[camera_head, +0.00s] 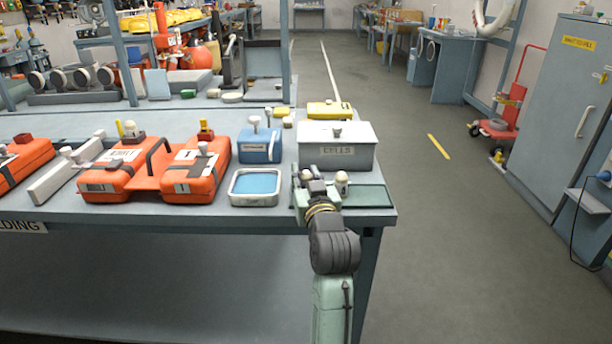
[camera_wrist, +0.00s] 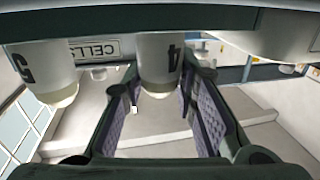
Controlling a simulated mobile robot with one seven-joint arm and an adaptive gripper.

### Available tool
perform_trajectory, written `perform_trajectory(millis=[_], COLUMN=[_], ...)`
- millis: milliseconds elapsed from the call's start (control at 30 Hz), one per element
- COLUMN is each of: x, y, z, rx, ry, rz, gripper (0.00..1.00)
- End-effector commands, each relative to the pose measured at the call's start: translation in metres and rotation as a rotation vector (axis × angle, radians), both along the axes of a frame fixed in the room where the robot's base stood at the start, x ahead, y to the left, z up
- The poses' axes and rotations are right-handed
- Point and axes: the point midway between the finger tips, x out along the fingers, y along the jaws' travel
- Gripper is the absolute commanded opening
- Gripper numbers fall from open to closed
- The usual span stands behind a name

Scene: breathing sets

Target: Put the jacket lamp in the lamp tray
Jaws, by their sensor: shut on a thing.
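My gripper (camera_wrist: 160,105) has its two purple-padded fingers on either side of a white lamp with a pale rounded tip, marked 4 (camera_wrist: 158,55), and is shut on it. Two more white bodies, one marked 5 (camera_wrist: 45,70) and one at the right (camera_wrist: 275,38), flank it along a dark green bar (camera_wrist: 130,20). In the head view my gripper (camera_head: 318,186) is low over the table's front right corner, and a white lamp (camera_head: 341,181) shows beside it. A flat green tray (camera_head: 372,196) lies there, partly hidden by my gripper. Whether the held lamp touches the tray cannot be told.
The grey CELLS box (camera_head: 350,163) stands just behind my gripper. A tray with a blue inside (camera_head: 256,187) and a blue case (camera_head: 260,148) are to the left, beside orange packs (camera_head: 197,165).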

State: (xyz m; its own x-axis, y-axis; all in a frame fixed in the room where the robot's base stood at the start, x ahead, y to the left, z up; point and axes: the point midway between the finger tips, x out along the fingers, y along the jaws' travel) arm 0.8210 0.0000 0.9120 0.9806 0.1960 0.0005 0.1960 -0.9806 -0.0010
Motion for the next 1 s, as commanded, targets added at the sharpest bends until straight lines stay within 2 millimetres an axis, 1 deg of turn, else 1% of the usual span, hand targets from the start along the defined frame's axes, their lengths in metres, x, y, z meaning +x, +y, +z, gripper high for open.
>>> perform_trajectory(millis=[67,100,367,633,767,867,967,1000], x=[0.000,0.000,0.000,0.000,-0.001,-0.014,-0.035,-0.044], y=[0.000,0.000,0.000,0.000,0.000,-0.004,-0.007,-0.010], z=[-0.004,-0.003,-0.003,-0.002,0.003,-0.001,-0.001,-0.001], rx=[0.000,0.000,0.000,0.000,0.000,0.001,0.000,0.001], ry=[0.000,0.000,0.000,0.000,0.000,-0.001,-0.002,-0.002], rz=[0.000,0.000,0.000,0.000,0.000,-0.002,-0.001,-0.002], gripper=[0.00,0.28,0.46,0.46,0.46,0.46,0.46,0.46])
